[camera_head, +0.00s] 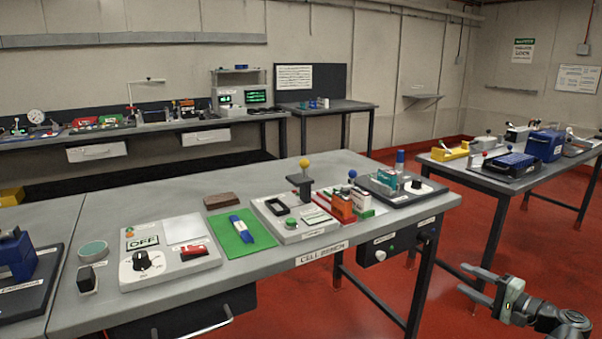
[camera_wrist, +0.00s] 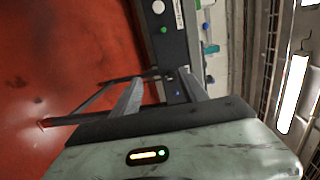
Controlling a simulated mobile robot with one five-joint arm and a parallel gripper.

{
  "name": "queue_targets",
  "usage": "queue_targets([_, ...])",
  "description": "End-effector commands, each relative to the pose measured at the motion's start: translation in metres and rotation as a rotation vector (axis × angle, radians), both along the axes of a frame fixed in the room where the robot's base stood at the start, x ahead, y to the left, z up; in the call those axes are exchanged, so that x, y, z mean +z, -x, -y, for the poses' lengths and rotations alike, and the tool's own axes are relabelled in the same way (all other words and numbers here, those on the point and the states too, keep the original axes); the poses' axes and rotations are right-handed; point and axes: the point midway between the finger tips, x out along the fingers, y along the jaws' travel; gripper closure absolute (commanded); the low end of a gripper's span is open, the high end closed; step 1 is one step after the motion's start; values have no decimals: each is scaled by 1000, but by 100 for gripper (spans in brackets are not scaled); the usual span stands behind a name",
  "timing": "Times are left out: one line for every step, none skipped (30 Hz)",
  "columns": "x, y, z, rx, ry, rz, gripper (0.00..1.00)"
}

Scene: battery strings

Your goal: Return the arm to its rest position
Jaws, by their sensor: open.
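My gripper (camera_head: 481,285) is at the lower right in the head view, in front of the cell bench's right end and over the red floor. Its two fingers are spread apart with nothing between them. In the wrist view my gripper (camera_wrist: 160,92) also shows open and empty, with the side of a bench beyond it. The rest of my arm runs out of the head view at the lower right corner.
The cell bench (camera_head: 180,307) holds a grey switch panel (camera_head: 170,250), a green mat (camera_head: 236,245) and several small fixtures. A second bench (camera_head: 478,183) with coloured devices stands at the right. Open red floor (camera_head: 470,235) lies between them.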

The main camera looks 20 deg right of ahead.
Motion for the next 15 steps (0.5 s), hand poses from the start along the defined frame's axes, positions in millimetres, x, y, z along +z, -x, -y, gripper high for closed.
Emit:
queue_targets([6,-8,-10,21,9,-20,49])
queue_targets([5,-12,-17,35,17,-34,49])
queue_targets([5,-19,-26,55,26,-54,49])
queue_targets([5,-24,-33,70,35,-71,49])
queue_targets([5,-30,-42,88,44,-89,49])
queue_targets([5,-37,-54,113,58,-114,49])
queue_targets([5,-42,-63,133,70,-135,49])
queue_targets([5,-48,-74,154,84,-157,49])
queue_targets([5,-56,-89,186,103,-188,49])
queue_targets([5,-61,-101,210,120,-213,49])
queue_targets([5,-67,-114,237,139,-239,49])
queue_targets([6,-74,-133,276,166,-276,49])
queue_targets([6,-80,-149,308,190,-307,49])
queue_targets([7,-85,-166,344,218,-339,49])
queue_targets([9,-90,-190,395,260,-386,49])
